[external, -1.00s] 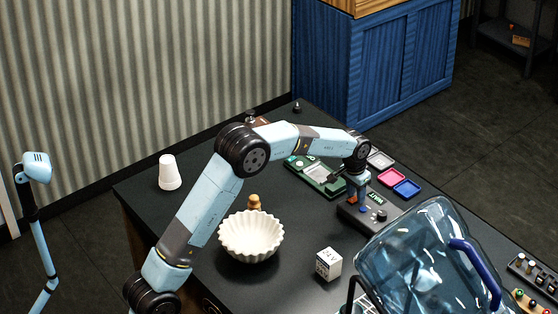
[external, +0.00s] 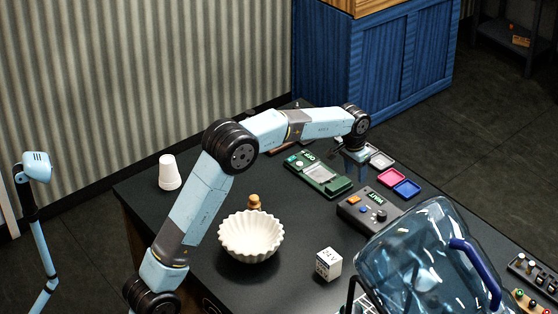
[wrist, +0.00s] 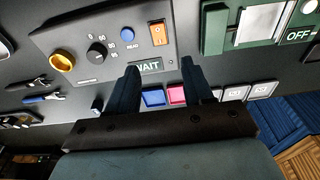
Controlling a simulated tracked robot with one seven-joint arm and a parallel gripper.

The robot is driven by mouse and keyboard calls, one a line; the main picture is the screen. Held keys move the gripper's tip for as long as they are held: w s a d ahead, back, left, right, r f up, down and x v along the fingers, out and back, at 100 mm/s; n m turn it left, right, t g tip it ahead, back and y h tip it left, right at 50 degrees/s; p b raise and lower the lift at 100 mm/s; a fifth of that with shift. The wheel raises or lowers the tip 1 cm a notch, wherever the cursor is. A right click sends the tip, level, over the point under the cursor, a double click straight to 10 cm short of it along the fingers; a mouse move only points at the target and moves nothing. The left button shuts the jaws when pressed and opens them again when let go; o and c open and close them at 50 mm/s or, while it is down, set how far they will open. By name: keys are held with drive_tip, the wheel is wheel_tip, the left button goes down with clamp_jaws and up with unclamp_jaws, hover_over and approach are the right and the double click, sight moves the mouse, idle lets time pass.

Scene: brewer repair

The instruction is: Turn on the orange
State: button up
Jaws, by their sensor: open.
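The grey control box (external: 362,212) stands on the black table in the external view, with an orange switch (external: 354,201) near its left end. My gripper (external: 355,168) is above the table behind the box, apart from the switch. In the wrist view my gripper (wrist: 160,68) has its two fingers spread, with nothing between them.
A green device (external: 318,176) lies left of my gripper; its OFF label (wrist: 299,36) shows in the wrist view. A white bowl (external: 251,237), a cube (external: 328,264) and a large clear jug (external: 420,265) stand nearer.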

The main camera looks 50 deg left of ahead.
drive_tip(key=shift+s+r, duration=0.15)
drive_tip(key=shift+r, duration=0.8)
drive_tip(key=shift+s+r, duration=0.1)
drive_tip(key=shift+r, duration=0.8)
drive_tip(key=s+r+t, duration=0.1)
drive_tip(key=s+r, duration=0.3)
drive_tip(key=s, duration=0.5)
drive_tip(key=s+a+r, duration=0.1)
drive_tip(key=s+r, duration=0.3)
drive_tip(key=s, duration=0.5)
drive_tip(key=s+r+t, duration=0.1)
drive_tip(key=s+r, duration=0.3)
drive_tip(key=s, duration=0.5)
drive_tip(key=s+f+t, duration=0.1)
drive_tip(key=s+f, duration=0.2)
drive_tip(key=s, duration=0.9)
drive_tip(key=s+a+f+t, duration=0.1)
drive_tip(key=s+f, duration=0.3)
drive_tip(key=s, duration=0.9)
drive_tip(key=shift+f, duration=0.2)
drive_tip(key=shift+s, duration=0.1)
drive_tip(key=shift+c, duration=0.4)
